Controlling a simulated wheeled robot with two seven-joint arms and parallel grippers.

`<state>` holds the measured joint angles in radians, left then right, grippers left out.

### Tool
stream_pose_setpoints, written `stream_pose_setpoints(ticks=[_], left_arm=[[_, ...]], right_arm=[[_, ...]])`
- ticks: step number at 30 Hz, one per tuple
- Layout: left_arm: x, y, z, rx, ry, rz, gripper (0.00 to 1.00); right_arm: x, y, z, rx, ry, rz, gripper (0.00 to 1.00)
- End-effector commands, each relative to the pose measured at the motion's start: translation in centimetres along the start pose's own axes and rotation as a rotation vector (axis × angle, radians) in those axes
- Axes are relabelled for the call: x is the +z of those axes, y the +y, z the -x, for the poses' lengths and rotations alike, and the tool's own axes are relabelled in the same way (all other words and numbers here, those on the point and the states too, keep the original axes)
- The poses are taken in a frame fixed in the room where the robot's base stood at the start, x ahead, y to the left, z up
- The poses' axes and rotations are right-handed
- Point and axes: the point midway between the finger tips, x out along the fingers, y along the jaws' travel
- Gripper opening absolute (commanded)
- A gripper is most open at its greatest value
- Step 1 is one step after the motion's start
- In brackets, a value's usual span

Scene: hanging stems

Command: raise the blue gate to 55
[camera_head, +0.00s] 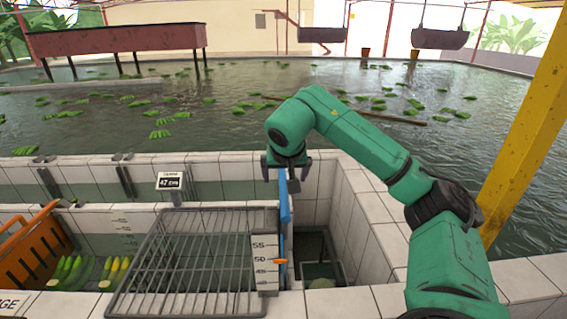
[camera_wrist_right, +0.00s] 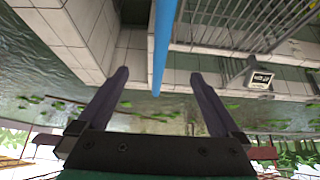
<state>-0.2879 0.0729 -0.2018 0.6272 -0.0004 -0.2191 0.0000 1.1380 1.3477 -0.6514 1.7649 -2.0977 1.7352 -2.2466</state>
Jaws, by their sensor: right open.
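The blue gate (camera_head: 285,220) is a thin upright panel at the end of the tiled channel. A white scale (camera_head: 265,262) beside it is marked 45, 50 and 55. An orange pointer (camera_head: 281,261) sits close to the 50 mark. A small display (camera_head: 170,181) appears to read 47. My right gripper (camera_head: 287,170) is open at the top of the gate, with its fingers on either side of the panel. In the right wrist view the blue edge (camera_wrist_right: 163,45) runs between the two spread fingers (camera_wrist_right: 160,76); contact cannot be told. My left gripper is out of view.
A metal grating (camera_head: 190,255) lies left of the gate. An orange crate (camera_head: 32,255) and bananas (camera_head: 70,270) are at the far left. A tiled pit (camera_head: 315,245) lies to the right. A yellow post (camera_head: 525,130) stands right of my arm. Water with floating green bunches spreads behind.

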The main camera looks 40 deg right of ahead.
Motion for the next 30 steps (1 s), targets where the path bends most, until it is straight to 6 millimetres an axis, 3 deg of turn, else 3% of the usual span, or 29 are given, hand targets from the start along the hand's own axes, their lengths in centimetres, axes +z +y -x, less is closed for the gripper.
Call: stream_pose_setpoints(ticks=[9, 14, 21, 30], left_arm=[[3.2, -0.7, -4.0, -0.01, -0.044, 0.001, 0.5], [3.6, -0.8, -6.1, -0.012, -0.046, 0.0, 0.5], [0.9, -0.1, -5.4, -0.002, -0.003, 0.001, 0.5], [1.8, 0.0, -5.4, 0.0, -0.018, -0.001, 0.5]], right_arm=[[0.5, -0.1, -5.3, -0.002, -0.001, -0.001, 1.0], [0.5, -0.1, -8.3, -0.001, -0.001, -0.001, 1.0], [0.0, 0.0, -11.5, 0.0, -0.001, -0.001, 1.0], [0.0, 0.0, -12.9, 0.0, 0.0, 0.001, 1.0]])
